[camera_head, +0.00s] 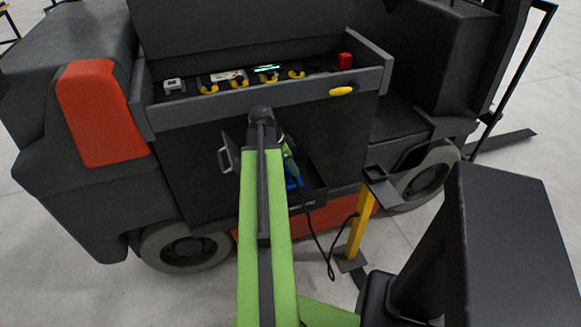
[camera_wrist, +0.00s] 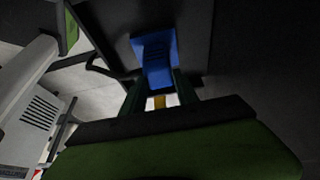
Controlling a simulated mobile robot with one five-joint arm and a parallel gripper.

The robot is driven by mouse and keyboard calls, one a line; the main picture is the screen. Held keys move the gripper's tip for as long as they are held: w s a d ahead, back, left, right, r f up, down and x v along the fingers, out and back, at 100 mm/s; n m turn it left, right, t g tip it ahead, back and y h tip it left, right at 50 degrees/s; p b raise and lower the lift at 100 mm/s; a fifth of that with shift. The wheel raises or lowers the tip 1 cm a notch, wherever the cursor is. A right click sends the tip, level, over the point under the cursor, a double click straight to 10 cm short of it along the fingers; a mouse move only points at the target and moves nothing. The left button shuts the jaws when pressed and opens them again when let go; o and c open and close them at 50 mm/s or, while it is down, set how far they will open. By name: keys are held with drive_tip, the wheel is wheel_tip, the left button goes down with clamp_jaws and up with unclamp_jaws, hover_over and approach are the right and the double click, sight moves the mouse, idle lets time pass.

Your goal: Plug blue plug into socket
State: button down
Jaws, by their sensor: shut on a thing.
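The blue plug (camera_head: 292,173) shows at the open dark box on the vehicle's side, partly hidden by my arm. In the wrist view the blue plug (camera_wrist: 158,72) is between the two green fingers of my gripper (camera_wrist: 156,94), which is shut on it. Its far end lies against or close to a dark surface; I cannot tell whether it touches. My gripper (camera_head: 288,152) shows only in part in the head view, beyond my green arm. I cannot make out the socket apart from the blue shape.
An open flap with a handle (camera_head: 224,160) stands left of my arm. A yellow post (camera_head: 360,228) with a dark holder (camera_head: 381,186) stands at the right. A black cable (camera_head: 322,250) hangs between the box and the post. A red button (camera_head: 345,61) is on the panel above.

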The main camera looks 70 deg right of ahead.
drive_tip(key=c, duration=0.9)
unclamp_jaws()
drive_tip(key=shift+o, duration=0.2)
drive_tip(key=shift+r, duration=0.1)
drive_tip(key=p+v, duration=1.6)
drive_tip(key=v, duration=0.1)
drive_tip(key=shift+r, duration=0.15)
